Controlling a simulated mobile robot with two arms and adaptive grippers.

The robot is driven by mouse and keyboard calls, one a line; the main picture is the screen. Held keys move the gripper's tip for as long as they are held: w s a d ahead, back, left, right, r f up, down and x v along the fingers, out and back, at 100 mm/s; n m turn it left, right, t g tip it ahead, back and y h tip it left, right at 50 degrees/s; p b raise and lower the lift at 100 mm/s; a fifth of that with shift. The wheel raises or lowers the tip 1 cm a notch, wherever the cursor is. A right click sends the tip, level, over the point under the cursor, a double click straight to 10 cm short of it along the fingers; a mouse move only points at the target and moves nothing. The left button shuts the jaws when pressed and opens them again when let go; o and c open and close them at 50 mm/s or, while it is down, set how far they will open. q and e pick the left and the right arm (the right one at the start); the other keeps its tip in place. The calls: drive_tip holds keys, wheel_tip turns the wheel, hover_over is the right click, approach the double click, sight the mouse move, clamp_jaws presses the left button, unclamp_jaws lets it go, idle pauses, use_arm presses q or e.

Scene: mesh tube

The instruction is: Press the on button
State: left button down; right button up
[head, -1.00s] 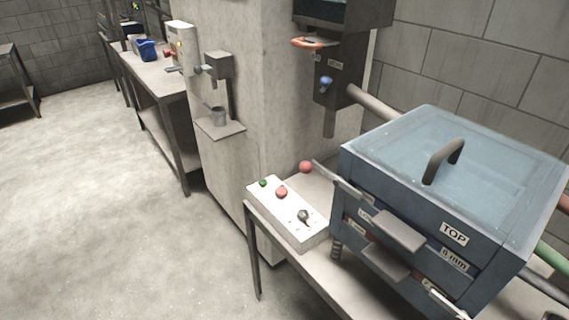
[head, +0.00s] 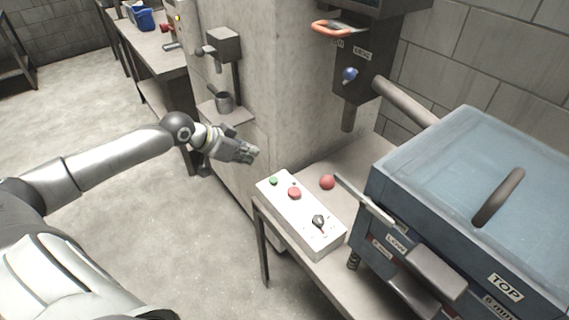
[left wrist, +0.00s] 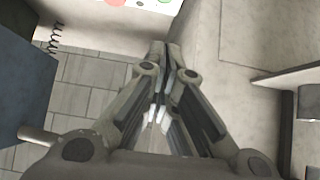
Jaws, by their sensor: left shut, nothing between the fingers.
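A white control box (head: 322,237) sits on the table beside the blue machine. It has a small green button (head: 273,181) at its far left end, a larger red button (head: 294,193) beside it, and a dark rotary knob (head: 319,221). My left gripper (head: 254,154) is shut and empty, just left of and above the green-button end, apart from the box. In the left wrist view my shut fingers (left wrist: 158,50) point toward the box; its edge shows at the top with the red button (left wrist: 115,2) and green button (left wrist: 165,1) cut off. My right gripper is not in view.
The blue machine (head: 450,150) with a lid handle and a lever ending in a red ball (head: 327,182) stands right of the box. A pillar (head: 290,90) rises behind. Open floor lies left.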

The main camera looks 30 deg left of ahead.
use_arm(q)
drive_tip(key=shift+d+r, duration=0.15)
drive_tip(key=p, duration=0.2)
hover_over(272, 179)
wheel_tip(272, 179, down, 7)
drive_tip(key=shift+d+f, duration=0.1)
drive_tip(key=shift+f, duration=0.05)
wheel_tip(272, 179, down, 3)
drive_tip(key=shift+s+r, duration=0.1)
drive_tip(key=shift+r, duration=0.1)
drive_tip(key=shift+f, duration=0.65)
